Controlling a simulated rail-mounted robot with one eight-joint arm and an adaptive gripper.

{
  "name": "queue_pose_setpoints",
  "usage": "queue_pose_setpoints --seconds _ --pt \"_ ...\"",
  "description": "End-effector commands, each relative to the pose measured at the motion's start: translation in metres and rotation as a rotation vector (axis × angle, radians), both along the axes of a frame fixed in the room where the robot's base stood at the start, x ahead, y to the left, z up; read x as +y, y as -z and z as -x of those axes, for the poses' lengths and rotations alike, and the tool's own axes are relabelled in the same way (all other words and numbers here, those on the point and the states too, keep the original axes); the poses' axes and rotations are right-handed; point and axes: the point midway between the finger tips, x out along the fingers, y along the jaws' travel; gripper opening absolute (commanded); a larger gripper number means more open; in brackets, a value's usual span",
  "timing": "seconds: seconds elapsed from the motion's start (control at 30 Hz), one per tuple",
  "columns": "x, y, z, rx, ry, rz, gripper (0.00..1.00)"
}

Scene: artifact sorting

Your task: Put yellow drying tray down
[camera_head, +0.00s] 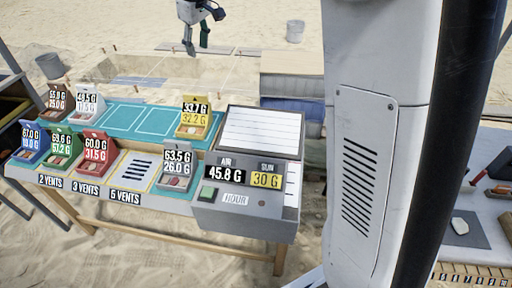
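The yellow drying tray (182,130) stands at the right end of the teal board (122,121), with labels 33.7 G and 32.2 G on its raised back. Something small and reddish-brown lies in it. My gripper (197,48) is at the top of the view, above and apart from the tray in the picture. Its two fingers point down with a gap between them, and nothing shows between them. The tray's underside is hidden, so I cannot tell its exact fit in an outlined spot.
Brown, white, blue, green and red trays stand at the left; a grey tray (176,183) is front right. A slotted bay (132,170) by "5 VENTS" is empty, as are the board's middle outlines. A console (248,190) reads AIR 45.8 G, SUN 30 G. My white body blocks the right.

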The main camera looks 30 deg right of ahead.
Motion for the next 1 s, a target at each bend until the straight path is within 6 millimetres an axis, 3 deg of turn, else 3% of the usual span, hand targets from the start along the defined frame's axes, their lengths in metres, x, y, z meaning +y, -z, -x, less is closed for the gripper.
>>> queue_pose_setpoints --seconds 0.03,0.2,0.47,0.77,1.0 --pt "0.0 -0.006 0.018 -0.015 0.02 -0.005 0.32" --pt "0.0 -0.018 0.072 -0.067 0.095 -0.027 0.32" --pt "0.0 -0.018 0.157 -0.148 0.207 -0.068 0.32" --pt "0.0 0.007 0.253 -0.239 0.334 -0.126 0.32" --pt "0.0 0.046 0.323 -0.308 0.429 -0.18 0.32"
